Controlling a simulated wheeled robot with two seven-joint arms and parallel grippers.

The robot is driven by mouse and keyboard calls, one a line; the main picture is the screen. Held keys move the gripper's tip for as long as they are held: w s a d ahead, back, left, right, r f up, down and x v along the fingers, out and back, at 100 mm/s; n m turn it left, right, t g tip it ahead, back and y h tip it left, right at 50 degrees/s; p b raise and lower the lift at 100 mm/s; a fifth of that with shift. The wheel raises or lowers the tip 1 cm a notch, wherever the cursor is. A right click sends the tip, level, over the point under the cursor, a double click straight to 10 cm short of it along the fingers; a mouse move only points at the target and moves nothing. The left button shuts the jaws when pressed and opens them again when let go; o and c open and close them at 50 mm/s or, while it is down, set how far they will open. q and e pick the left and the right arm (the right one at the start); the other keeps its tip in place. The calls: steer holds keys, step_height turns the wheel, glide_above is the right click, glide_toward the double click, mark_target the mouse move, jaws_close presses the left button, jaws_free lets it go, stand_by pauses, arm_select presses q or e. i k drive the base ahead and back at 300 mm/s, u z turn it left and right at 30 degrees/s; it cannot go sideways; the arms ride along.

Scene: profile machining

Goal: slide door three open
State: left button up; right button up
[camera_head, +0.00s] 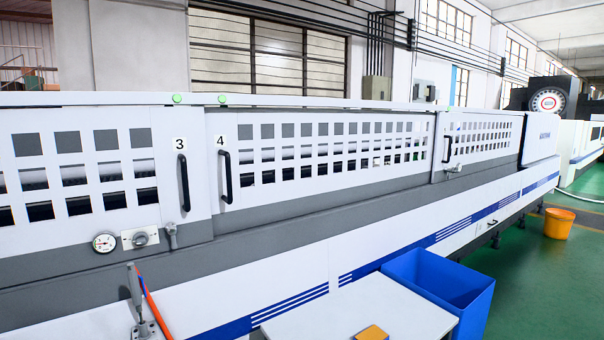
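Door three (80,165) is the white sliding panel with square windows at the left of the long machine. A black "3" marks it near its right edge. The two door edges appear to meet between the handles, so door three looks closed. Neither of my grippers is in view.
A gauge (104,243) and a grey fitting (171,235) sit below door three. A grey lever tool and red-orange rod (155,303) stand in front at lower left. A white table (360,312) and blue bin (445,290) stand before the machine. Green floor is open at right, with an orange bucket (559,223).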

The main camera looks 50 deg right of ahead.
mark_target(64, 244)
steer(key=z, duration=1.95)
steer(key=i, duration=0.95)
